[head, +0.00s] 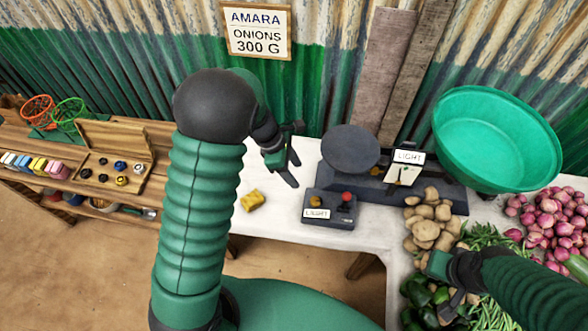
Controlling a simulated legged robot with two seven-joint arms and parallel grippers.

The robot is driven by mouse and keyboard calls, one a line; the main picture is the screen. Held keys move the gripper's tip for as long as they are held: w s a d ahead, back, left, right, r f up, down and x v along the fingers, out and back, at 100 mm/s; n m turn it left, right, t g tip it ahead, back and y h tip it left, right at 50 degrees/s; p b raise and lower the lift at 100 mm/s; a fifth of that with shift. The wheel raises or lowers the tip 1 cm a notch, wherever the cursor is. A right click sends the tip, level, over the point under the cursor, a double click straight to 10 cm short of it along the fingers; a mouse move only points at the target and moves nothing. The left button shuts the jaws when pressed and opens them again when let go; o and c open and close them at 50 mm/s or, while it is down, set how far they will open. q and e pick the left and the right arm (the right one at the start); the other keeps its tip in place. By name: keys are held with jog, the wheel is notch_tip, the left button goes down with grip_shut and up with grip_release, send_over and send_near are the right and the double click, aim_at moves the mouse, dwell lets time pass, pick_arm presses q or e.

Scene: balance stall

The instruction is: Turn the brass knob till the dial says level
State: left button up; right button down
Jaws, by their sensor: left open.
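The brass knob (315,201) sits on a dark control box (330,218) on the white table, left of a red knob (347,196). A white label on the box reads LIGHT. The scale's dial (403,174) is behind it to the right, with another LIGHT sign (409,156) above; its needle is too small to read. My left gripper (296,174) is open and empty, above and behind the box, apart from the brass knob. My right gripper (444,287) is low over green vegetables at the right; its jaw opening is unclear.
The scale carries a dark round plate (350,149) and a green basin (498,138). Potatoes (430,222), onions (555,225) and green vegetables crowd the right. A yellow sponge-like block (252,201) lies left of the box. The table between block and box is clear.

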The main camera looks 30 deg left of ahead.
pick_arm(q)
jog(key=n+t+b, duration=0.1)
jog(key=n+b, duration=0.2)
send_near(315, 200)
jog(key=shift+y, duration=0.3)
jog(key=x, duration=0.8)
jog(key=shift+w+d+f, duration=0.1)
jog(key=shift+d+f, duration=0.1)
jog(key=shift+d, duration=0.1)
jog(key=shift+c, duration=0.4)
grip_shut()
